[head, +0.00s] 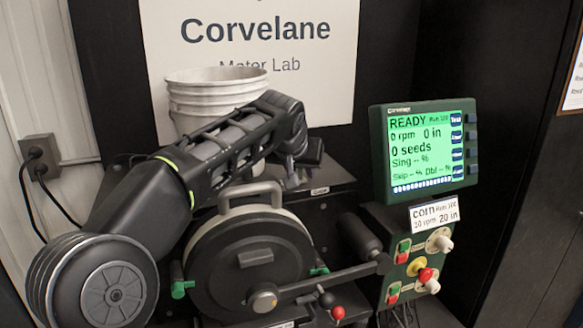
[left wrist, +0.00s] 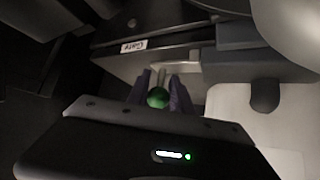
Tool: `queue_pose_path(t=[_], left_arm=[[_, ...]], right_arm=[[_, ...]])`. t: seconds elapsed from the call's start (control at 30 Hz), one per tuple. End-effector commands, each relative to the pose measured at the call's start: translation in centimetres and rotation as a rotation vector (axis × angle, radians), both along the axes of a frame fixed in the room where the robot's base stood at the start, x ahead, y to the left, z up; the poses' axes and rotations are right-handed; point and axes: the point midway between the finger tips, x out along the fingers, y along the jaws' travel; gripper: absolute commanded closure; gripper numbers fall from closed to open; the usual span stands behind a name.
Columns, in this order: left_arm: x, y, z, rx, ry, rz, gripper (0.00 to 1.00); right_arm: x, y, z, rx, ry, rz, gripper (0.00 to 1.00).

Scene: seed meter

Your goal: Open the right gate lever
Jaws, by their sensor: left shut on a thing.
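My left gripper (head: 292,178) reaches over the round seed meter (head: 250,255) to the shelf behind it, beside a small label (head: 320,191). In the left wrist view its two purple fingers (left wrist: 160,95) are shut on a lever with a green ball knob (left wrist: 158,97). The lever's pale stem shows just beyond the knob, near a label reading "Gate" (left wrist: 133,46). In the head view the gripper hides this lever. I cannot tell how far the lever is turned. My right gripper is not in view.
A white bucket (head: 215,95) stands behind my left arm. The monitor (head: 425,150), reading READY and 0 seeds, is at the right above a control box (head: 415,255). Green clamps (head: 181,289) flank the meter. Black (head: 327,300) and red (head: 338,313) knobs sit at the front.

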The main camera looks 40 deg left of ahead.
Motion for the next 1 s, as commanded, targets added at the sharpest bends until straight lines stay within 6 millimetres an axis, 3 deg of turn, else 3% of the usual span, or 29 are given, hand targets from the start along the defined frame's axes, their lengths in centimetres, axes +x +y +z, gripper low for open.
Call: queue_pose_path(t=[0.1,0.37,0.4,0.47,0.77,1.0], left_arm=[[1.3,-1.1,0.4,-0.001,-0.008,-0.008,1.0],[1.3,-1.0,0.2,0.001,-0.006,-0.003,1.0],[1.3,-1.0,0.2,0.001,-0.006,-0.003,0.7],[1.3,-1.0,0.2,0.001,-0.006,-0.003,0.65],[1.2,-1.1,0.3,0.001,-0.005,-0.003,0.65],[-0.4,-1.7,2.0,0.001,-0.008,-0.004,0.65]], right_arm=[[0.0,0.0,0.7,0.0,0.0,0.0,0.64],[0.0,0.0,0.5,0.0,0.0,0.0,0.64],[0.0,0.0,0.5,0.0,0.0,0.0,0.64],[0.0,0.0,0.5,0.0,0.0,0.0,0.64],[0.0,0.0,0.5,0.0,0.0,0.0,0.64],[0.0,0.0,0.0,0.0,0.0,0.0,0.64]])
